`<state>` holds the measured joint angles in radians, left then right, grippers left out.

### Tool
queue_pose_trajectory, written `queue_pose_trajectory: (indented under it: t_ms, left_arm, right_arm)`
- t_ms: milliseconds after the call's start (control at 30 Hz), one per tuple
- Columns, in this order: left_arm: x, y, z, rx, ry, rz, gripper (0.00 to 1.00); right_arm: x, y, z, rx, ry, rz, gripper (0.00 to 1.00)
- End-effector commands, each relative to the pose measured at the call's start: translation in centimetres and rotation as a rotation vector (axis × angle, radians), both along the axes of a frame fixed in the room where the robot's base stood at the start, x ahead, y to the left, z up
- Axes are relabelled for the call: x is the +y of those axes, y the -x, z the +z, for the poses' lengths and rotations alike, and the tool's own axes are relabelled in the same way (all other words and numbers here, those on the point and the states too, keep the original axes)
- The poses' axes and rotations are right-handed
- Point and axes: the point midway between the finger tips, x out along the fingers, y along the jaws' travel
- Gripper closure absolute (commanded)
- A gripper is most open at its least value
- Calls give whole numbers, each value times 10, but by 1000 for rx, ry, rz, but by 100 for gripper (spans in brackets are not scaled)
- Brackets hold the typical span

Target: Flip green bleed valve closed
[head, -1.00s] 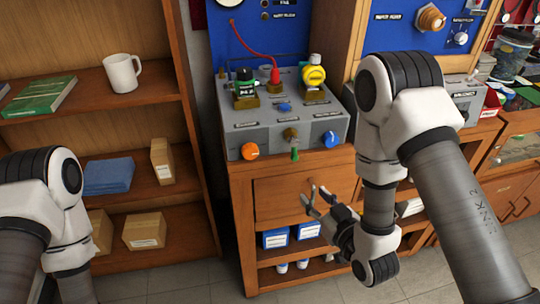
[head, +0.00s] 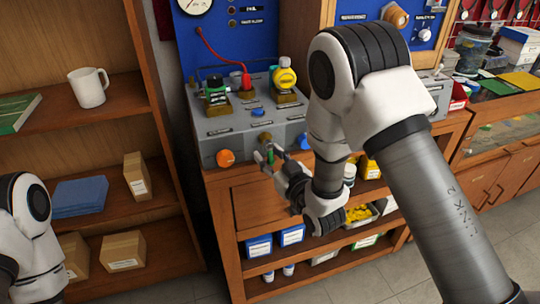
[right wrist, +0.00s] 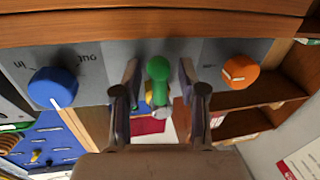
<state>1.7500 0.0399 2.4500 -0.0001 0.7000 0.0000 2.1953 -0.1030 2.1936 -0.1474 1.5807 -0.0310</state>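The green bleed valve handle (right wrist: 158,72) hangs from the front of the grey regulator box (head: 215,125). In the right wrist view it stands between the two fingers of my right gripper (right wrist: 158,85), with a narrow gap on each side. In the head view the green handle (head: 270,156) is small and partly hidden by my right gripper (head: 268,158), which reaches it from the lower right. My right gripper is open and empty. My left arm shows at the left edge, but its gripper is out of view.
An orange knob (head: 225,158) and a blue knob (right wrist: 53,88) flank the handle on the box front. A green-topped regulator (head: 215,90) and a yellow one (head: 285,77) stand on top. The wooden bench shelves (head: 232,195) lie below. A bookshelf (head: 110,120) stands at left.

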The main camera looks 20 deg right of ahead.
Motion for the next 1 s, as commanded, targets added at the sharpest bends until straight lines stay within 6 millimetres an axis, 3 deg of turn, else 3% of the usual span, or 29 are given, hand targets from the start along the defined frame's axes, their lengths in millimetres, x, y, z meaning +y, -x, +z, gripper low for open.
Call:
queue_pose_trajectory:
  t_ms: [33, 100, 700, 733, 800, 1000]
  left_arm:
    - [0, 0, 0, 0, 0, 0, 100]
    - [0, 0, 0, 0, 0, 0, 100]
    - [0, 0, -5, 0, 0, 0, 100]
    - [0, 0, -5, 0, 0, 0, 100]
    - [0, 0, -5, 0, 0, 0, 100]
    - [0, 0, -5, 0, 0, 0, 100]
  right_arm:
    - [0, 0, 0, 0, 0, 0, 79]
    - [0, 0, 0, 0, 0, 0, 100]
    - [4, 0, 0, 5, -108, 1, 100]
    - [4, 0, 0, 5, -108, 1, 77]
    - [4, 1, 0, 5, -108, 1, 58]
    - [4, 0, 0, 5, -107, 0, 58]
